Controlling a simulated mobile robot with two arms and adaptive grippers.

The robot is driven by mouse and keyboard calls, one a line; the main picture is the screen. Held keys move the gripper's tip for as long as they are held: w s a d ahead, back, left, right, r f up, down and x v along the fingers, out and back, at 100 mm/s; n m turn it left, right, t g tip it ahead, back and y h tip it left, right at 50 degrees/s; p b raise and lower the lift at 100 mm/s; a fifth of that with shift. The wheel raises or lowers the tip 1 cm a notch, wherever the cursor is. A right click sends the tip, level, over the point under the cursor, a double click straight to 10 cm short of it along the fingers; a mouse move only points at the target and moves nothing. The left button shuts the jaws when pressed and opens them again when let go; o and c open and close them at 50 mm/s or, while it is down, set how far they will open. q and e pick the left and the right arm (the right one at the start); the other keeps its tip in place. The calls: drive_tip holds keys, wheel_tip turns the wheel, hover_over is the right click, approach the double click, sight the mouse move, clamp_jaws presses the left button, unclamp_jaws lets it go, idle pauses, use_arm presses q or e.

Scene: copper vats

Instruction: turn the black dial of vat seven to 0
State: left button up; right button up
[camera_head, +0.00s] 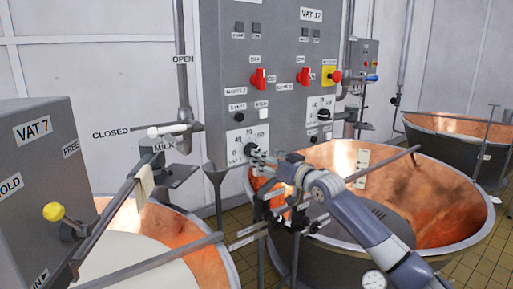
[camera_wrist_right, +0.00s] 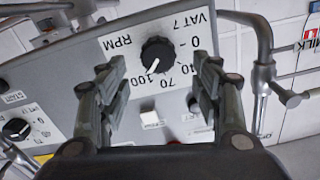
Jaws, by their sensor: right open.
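The black dial (camera_wrist_right: 157,54) of vat seven sits on a white scale plate marked RPM, under a VAT 7 label that shows turned around in the right wrist view. Its white mark points down-left, toward the 100 on the scale. The 0 stands to the right of the dial in that view. My right gripper (camera_wrist_right: 157,80) is open, its fingers pointing at the panel on either side of the scale; I see no contact with the dial. In the head view the gripper (camera_head: 254,153) is in front of the scale plate (camera_head: 247,138) and hides the dial. My left gripper is not in view.
The grey control panel (camera_head: 222,65) also carries red switches and a second black dial (camera_head: 323,115) on the VAT 17 side. A grey VAT 7 box (camera_head: 40,180) stands at left. Copper vats (camera_head: 445,205) and metal rails lie below and around my right arm.

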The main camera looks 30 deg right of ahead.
drive_tip(key=shift+w+a+f+p, duration=0.1)
drive_tip(key=shift+w+p, duration=0.15)
drive_tip(key=shift+w, duration=0.7)
drive_tip(key=shift+w+a+r+p, duration=0.1)
drive_tip(key=shift+w+p, duration=0.2)
drive_tip(key=shift+w, duration=0.7)
drive_tip(key=shift+w+a+f+p, duration=0.1)
drive_tip(key=shift+w+p, duration=0.15)
drive_tip(key=shift+w, duration=0.7)
drive_tip(key=c, duration=1.1)
